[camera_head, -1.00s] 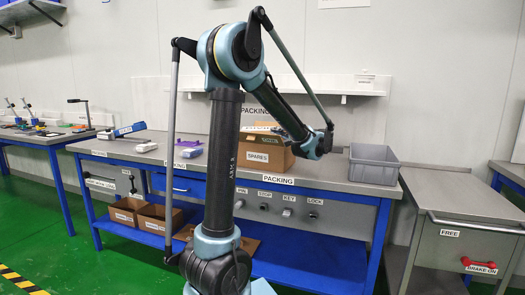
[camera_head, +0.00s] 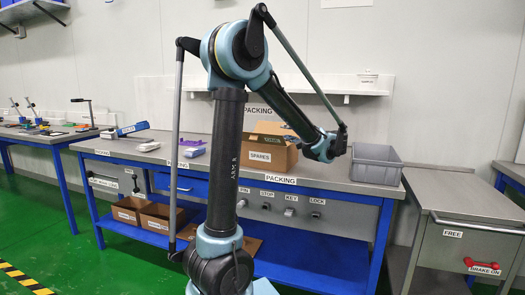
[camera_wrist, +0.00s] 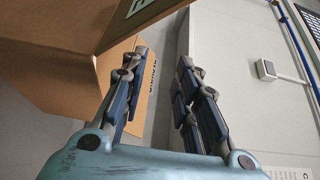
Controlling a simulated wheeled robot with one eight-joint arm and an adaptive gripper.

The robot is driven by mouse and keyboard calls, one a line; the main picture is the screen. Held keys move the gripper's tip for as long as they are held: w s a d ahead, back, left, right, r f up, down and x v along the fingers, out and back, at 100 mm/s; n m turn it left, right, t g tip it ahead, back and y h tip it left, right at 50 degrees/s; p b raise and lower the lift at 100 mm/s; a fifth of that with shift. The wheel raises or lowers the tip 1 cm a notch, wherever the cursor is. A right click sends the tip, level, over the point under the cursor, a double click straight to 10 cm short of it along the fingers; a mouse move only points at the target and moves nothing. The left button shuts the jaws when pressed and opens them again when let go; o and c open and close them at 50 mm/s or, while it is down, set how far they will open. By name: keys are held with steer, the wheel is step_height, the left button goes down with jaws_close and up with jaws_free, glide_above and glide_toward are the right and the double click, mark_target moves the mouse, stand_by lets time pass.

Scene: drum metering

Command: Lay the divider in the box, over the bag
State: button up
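An open cardboard box labelled SPARES (camera_head: 262,157) stands on the packing bench in the head view. Its inside is mostly hidden by its walls and my arm. My gripper (camera_head: 324,150) is at the box's right side; its fingers cannot be made out there. In the wrist view my gripper (camera_wrist: 161,60) has its two fingers apart, with nothing clearly held between them. Brown cardboard (camera_wrist: 65,65) fills the left of that view, and a printed strip of cardboard shows behind the left finger. I cannot pick out the divider or the bag for sure.
A grey bin (camera_head: 376,164) stands on the bench (camera_head: 330,178) right of my gripper. A purple item (camera_head: 192,152) and white packets lie left of the box. A wall shelf (camera_head: 350,88) runs behind. A grey cart (camera_head: 460,225) stands at the right.

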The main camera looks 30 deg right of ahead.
steer(key=s+d, duration=0.1)
steer(key=s, duration=0.6)
steer(key=shift+d, duration=0.15)
